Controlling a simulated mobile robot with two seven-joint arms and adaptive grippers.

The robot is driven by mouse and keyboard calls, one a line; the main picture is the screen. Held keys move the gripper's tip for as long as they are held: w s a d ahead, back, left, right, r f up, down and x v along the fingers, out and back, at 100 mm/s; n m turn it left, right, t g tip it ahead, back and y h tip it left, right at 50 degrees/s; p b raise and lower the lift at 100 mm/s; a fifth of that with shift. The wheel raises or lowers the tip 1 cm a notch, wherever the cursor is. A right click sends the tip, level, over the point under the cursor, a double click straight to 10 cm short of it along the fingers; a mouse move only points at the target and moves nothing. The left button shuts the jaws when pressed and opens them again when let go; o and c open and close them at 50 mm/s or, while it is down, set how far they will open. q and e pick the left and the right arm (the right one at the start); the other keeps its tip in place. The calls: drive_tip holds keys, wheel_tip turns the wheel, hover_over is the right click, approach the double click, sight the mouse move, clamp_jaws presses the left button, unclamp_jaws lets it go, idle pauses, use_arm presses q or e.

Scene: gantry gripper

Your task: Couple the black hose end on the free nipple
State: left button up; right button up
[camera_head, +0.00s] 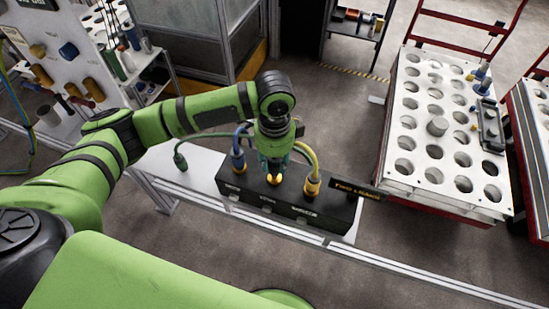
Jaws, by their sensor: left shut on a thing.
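A black manifold box (300,207) sits on a light bench. A blue hose end (238,160) stands on its left position and a yellow hose end (312,187) on its right. My left gripper (272,174) points down over the middle position, shut on a hose end there. The fingers and arm hide most of this end, so its colour is unclear. A brass-coloured part (274,180) shows just below the fingertips; I cannot tell whether the held end is seated on a nipple. A dark green hose end (180,161) stands on the bench at left. My right gripper is not in view.
A sign (358,190) projects at the box's right end. A white rack with round holes (419,170) stands farther right. A tool board (60,60) and shelves stand at upper left.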

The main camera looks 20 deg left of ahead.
sight(274, 167)
use_arm(q)
drive_tip(key=shift+f, duration=1.5)
drive_tip(key=o, duration=1.2)
drive_tip(key=shift+c, duration=0.2)
wheel_tip(274, 167, up, 12)
